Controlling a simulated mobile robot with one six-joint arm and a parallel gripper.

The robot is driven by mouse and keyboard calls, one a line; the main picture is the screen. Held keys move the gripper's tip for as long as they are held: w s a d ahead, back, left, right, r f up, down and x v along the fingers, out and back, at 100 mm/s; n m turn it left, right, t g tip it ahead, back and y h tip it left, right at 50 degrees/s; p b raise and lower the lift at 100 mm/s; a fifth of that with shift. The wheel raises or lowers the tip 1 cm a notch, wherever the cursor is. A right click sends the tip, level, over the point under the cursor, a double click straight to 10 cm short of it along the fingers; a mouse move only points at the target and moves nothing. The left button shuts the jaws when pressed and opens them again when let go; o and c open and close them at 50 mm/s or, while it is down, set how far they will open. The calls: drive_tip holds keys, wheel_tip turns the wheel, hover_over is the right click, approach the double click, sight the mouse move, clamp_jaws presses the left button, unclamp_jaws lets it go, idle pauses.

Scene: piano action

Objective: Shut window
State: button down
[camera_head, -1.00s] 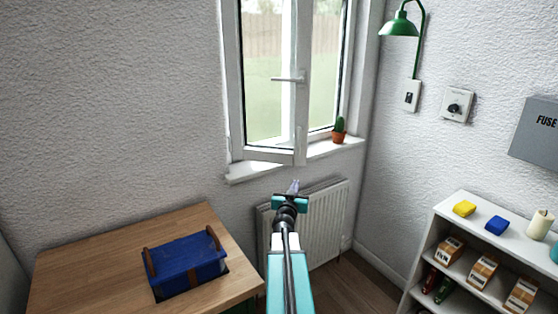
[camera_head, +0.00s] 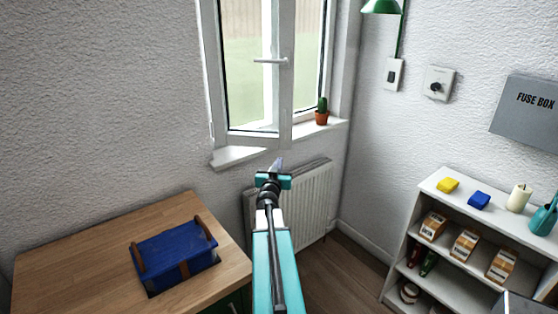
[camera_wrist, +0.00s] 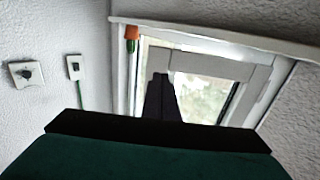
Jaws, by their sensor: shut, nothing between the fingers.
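The white-framed window (camera_head: 285,100) is in the wall at the upper middle of the head view. Its left sash stands swung inward, ajar, with a white handle (camera_head: 270,61) on its right stile. In the wrist view the window (camera_wrist: 215,64) appears upside down beyond my fingers. My gripper (camera_head: 277,166) is in front of and just below the sash's lower edge, over the radiator. It is shut and empty, its dark fingers pointing toward the window. I cannot tell whether the fingertips touch the sash.
A potted cactus (camera_head: 322,113) stands on the right of the sill (camera_head: 240,157). A radiator (camera_head: 304,202) is below. A wooden table (camera_head: 90,255) with a blue box (camera_head: 175,256) is at left. A shelf (camera_head: 425,186) with small items is at right. A green lamp (camera_head: 382,6) hangs above.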

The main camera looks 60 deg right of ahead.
sight(284, 144)
drive_tip(key=shift+p+x, duration=0.9)
drive_tip(key=shift+x, duration=5.8)
drive_tip(key=shift+f, duration=0.1)
drive_tip(key=shift+w+d, duration=0.1)
